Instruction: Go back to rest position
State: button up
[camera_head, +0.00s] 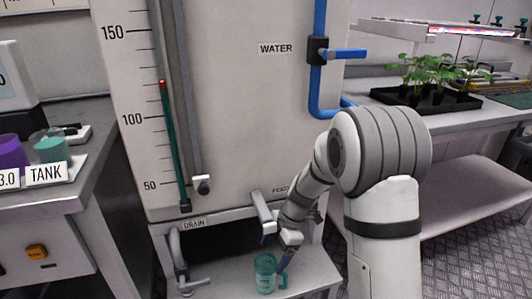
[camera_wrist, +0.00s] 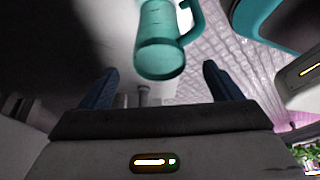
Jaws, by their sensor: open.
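My gripper (camera_head: 276,254) is low in front of the white water tank (camera_head: 245,110), just above the ledge under it. A teal jug with a handle (camera_head: 265,274) stands upright on that ledge, close to my fingers. In the wrist view the jug (camera_wrist: 160,45) is ahead of my two blue fingertips (camera_wrist: 160,88). The fingers are apart with nothing held between them. I cannot tell whether a finger touches the jug.
A drain pipe with a lever (camera_head: 180,268) is left of the jug. A blue pipe with a valve lever (camera_head: 345,54) runs down the tank's right side. A bench with cups (camera_head: 50,150) is left, and a plant tray (camera_head: 425,100) is right.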

jog(key=s+d+r+m+t+h+p, duration=0.1)
jog(key=s+d+r+m+p, duration=0.3)
jog(key=r+p, duration=0.7)
jog(key=s+d+r+m+t+h+p, duration=0.1)
jog(key=s+d+r+m+p, duration=0.3)
jog(key=r, duration=1.7)
jog(key=s+d+r+m+t+h+p, duration=0.2)
jog(key=s+d+r+m+p, duration=0.2)
jog(key=s+r+m+p, duration=0.8)
notch_tip(320, 180, up, 5)
jog(key=m+p, duration=0.2)
jog(key=p, duration=0.4)
jog(key=shift+c, duration=0.5)
